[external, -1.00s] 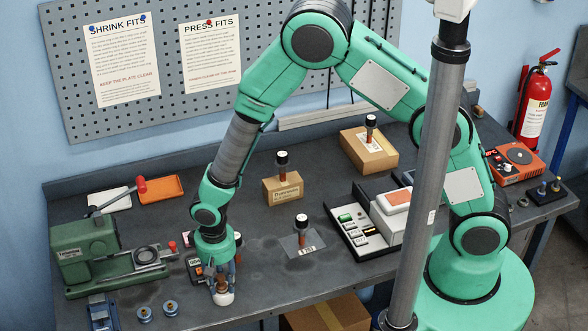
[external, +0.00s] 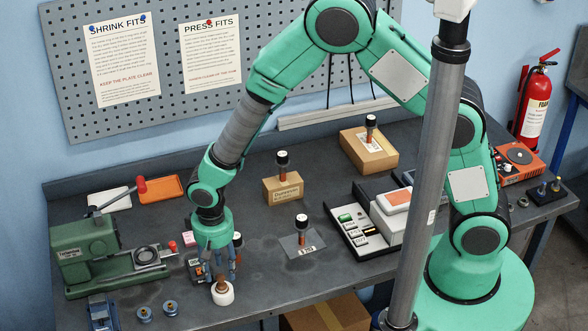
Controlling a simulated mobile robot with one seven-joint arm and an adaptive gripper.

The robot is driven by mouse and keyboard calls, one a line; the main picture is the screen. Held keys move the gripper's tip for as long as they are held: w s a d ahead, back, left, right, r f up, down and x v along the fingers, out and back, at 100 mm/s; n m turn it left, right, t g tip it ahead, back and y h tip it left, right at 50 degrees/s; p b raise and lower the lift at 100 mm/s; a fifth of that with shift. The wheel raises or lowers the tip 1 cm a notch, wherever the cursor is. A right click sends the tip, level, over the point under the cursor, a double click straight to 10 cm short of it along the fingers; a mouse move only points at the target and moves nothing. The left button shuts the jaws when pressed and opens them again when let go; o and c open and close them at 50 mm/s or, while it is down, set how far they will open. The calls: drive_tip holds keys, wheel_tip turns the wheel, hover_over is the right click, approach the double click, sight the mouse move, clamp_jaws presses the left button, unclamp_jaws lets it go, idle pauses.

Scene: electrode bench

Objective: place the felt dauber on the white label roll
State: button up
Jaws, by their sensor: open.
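The white label roll (external: 231,296) lies near the bench's front edge, below my gripper (external: 222,277). A short brown upright piece (external: 221,285), which looks like the felt dauber, stands at the middle of the roll. Its upper end is partly hidden by my fingers, so I cannot see its full shape. My gripper points down with its fingers open, just above the roll and around or just over the brown piece; contact is too small to tell.
A similar black-topped piece (external: 237,240) stands close behind my gripper. Others stand on a cardboard box (external: 283,190) and a grey plate (external: 290,245). A green press (external: 90,250) is at left, with small metal spools (external: 170,307) in front.

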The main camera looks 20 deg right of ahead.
sight(223, 272)
wheel_tip(223, 272, up, 6)
drive_tip(key=shift+r, duration=0.25)
idle(0.7)
idle(0.3)
drive_tip(key=w+d+r+m+t+y, duration=0.1)
drive_tip(key=w+d+r, duration=0.4)
drive_tip(key=d+r, duration=0.7)
drive_tip(key=w+d+r+m+t, duration=0.1)
drive_tip(key=w+d+r, duration=0.4)
drive_tip(key=d+r, duration=0.65)
drive_tip(key=s+d+r+t, duration=0.1)
drive_tip(key=s+d+r, duration=0.3)
drive_tip(key=d, duration=0.5)
drive_tip(key=s+d+r+m+t, duration=0.1)
drive_tip(key=s+d+r, duration=0.3)
drive_tip(key=d, duration=0.5)
drive_tip(key=s+d+r+t+h, duration=0.1)
drive_tip(key=s+d+r, duration=0.3)
drive_tip(key=d, duration=0.5)
drive_tip(key=shift+s+d+m, duration=0.25)
drive_tip(key=shift+s+m, duration=0.05)
drive_tip(key=shift+s, duration=0.1)
